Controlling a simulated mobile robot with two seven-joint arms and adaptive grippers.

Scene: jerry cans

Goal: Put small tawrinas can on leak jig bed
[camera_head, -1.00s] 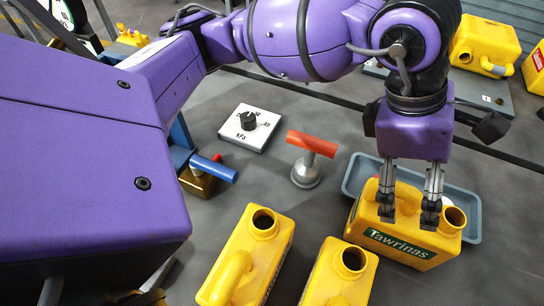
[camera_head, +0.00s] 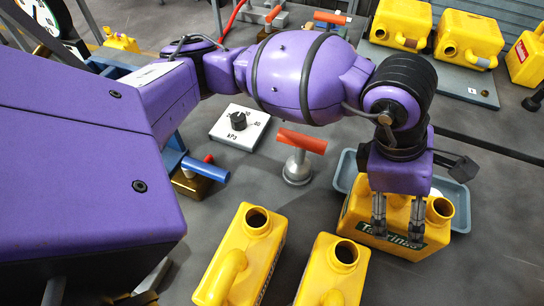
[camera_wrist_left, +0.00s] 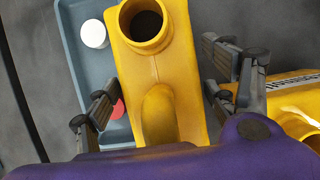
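A yellow can with a green Tawrinas label (camera_head: 398,244) stands upright in or against a shallow blue-grey tray (camera_head: 461,204). Its open neck (camera_head: 440,208) faces up. My left gripper (camera_head: 397,228) is above and around this can, partly covering its label. In the left wrist view, the gripper's fingers (camera_wrist_left: 165,95) are apart, one on each side of the yellow can (camera_wrist_left: 160,60) and its handle, with gaps visible. My right gripper does not show. I cannot tell for certain which part is the leak jig bed.
Two yellow cans, one (camera_head: 243,258) and another (camera_head: 335,272), stand in front. A red-handled clamp (camera_head: 298,155), a kPa dial box (camera_head: 240,127) and a blue-handled part (camera_head: 206,170) stand behind them. More cans (camera_head: 401,24) stand on a grey platform at the back right.

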